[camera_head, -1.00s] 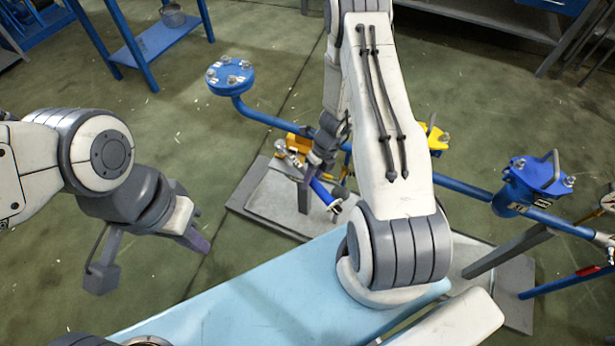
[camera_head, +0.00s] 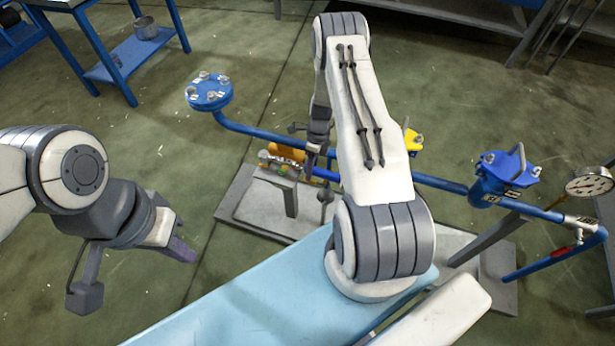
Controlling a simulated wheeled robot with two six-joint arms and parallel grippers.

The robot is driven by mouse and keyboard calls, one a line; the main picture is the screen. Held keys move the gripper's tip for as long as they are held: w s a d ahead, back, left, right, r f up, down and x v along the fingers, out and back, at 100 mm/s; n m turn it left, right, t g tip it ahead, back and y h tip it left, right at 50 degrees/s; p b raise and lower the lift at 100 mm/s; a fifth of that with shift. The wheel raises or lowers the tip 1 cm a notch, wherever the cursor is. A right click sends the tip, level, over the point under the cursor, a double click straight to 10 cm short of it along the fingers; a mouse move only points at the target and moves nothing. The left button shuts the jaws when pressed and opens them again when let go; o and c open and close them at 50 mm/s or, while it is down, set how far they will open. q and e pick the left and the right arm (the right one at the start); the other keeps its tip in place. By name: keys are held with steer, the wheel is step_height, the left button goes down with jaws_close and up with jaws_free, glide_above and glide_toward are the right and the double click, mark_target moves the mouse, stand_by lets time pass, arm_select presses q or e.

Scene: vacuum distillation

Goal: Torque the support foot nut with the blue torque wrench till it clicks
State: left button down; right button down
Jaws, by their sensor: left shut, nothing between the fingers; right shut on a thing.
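My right gripper (camera_head: 311,162) is in the middle of the picture, beyond my raised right forearm. It is shut on the blue torque wrench (camera_head: 325,174), of which only a short blue part shows below the fingers. The wrench is close to the grey base plate (camera_head: 240,210) under the pipework. I cannot make out the support foot nut, nor whether the wrench touches it. A grey support post (camera_head: 290,197) stands on the plate just left of the wrench. My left gripper (camera_head: 182,251) is shut and empty, over the floor at the left.
A blue pipe (camera_head: 262,134) with a bolted flange (camera_head: 209,91) runs behind my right arm to a blue capped vessel (camera_head: 505,172). A blue table (camera_head: 110,70) stands back left. Floor is clear at left.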

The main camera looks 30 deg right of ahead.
steer(key=shift+w+d+n, duration=0.35)
steer(key=shift+d+n, duration=0.05)
steer(key=shift+d, duration=0.05)
arm_select(q)
steer(key=shift+f, duration=0.35)
arm_select(e)
steer(key=shift+s+a+r, duration=0.1)
steer(key=shift+s+a+r+m+p, duration=0.15)
steer(key=shift+s+a+m+p, duration=0.25)
steer(key=shift+a+p, duration=0.1)
arm_select(q)
step_height(320, 180, up, 2)
steer(key=shift+p, duration=0.45)
arm_select(e)
steer(key=shift+s+a+m, duration=0.4)
steer(key=shift+a+m, duration=0.3)
steer(key=shift+a, duration=0.05)
steer(key=shift+f, duration=0.2)
